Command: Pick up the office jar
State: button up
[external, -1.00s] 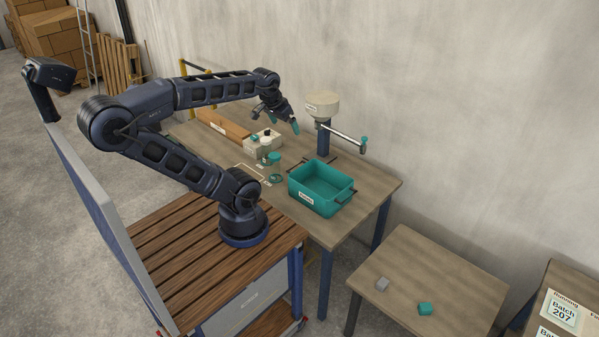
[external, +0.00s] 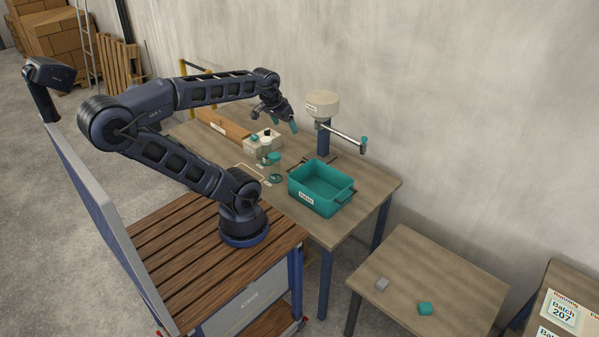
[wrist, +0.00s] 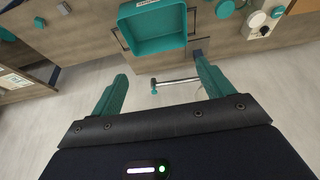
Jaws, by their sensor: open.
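A jar-like thing with a teal top (external: 274,158) is on the workbench, left of the teal bin, with a teal ring (external: 276,178) just in front of it. I cannot tell whether the two are one clear jar or separate pieces. No jar label is readable, so which one is the office jar is unclear. A teal round top (wrist: 225,8) shows at the upper edge of the wrist view. My gripper (external: 276,118) is open and empty above the back of the bench, apart from the jars. Its teal fingers (wrist: 162,74) are spread in the wrist view.
A teal bin (external: 309,199) with handles stands right of the jars. A post with a horizontal bar (external: 345,135) stands behind it. A lower table (external: 430,275) holds two small blocks.

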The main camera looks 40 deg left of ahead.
jog(key=w+a+f+n+g, duration=0.1)
jog(key=w+a+f+n, duration=0.1)
jog(key=w+a, duration=0.65)
jog(key=n+g, duration=0.4)
send_over(266, 139)
jog(key=f, duration=2.2)
jog(key=shift+s+a+f, duration=0.25)
jog(key=shift+f, duration=0.15)
jog(key=shift+a+f, duration=0.1)
jog(key=shift+f, duration=0.2)
notch_tip(266, 139, down, 5)
jog(key=shift+w+d+f, duration=0.1)
jog(key=shift+d+f, duration=0.1)
jog(key=shift+f, duration=1.15)
jog(key=shift+d+f, duration=0.2)
jog(key=shift+f, duration=1.15)
jog(key=c, duration=1.4)
